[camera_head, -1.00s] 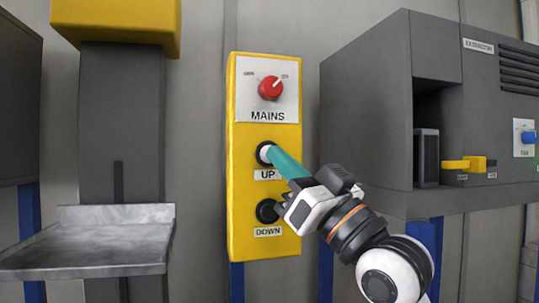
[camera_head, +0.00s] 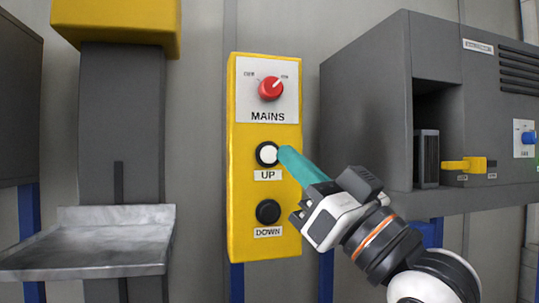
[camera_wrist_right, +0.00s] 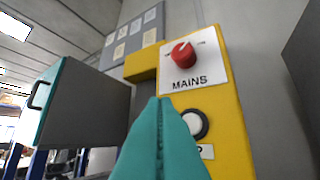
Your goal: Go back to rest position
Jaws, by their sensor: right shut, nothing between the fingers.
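My right gripper (camera_head: 283,152) comes in from the lower right in the head view. Its teal fingers are shut together with nothing between them. The fingertips appear just right of the white UP button (camera_head: 268,154) on the yellow control panel (camera_head: 240,195); I cannot tell the exact gap. The right wrist view shows the shut fingers (camera_wrist_right: 160,102) in front, with the white button (camera_wrist_right: 195,124) to their right. My left gripper is not in view.
The panel also carries a red MAINS knob (camera_head: 271,88) and a black DOWN button (camera_head: 268,212). A grey extractor cabinet (camera_head: 365,115) juts out at the right, behind my arm. A metal shelf (camera_head: 85,250) on a dark column stands at the left.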

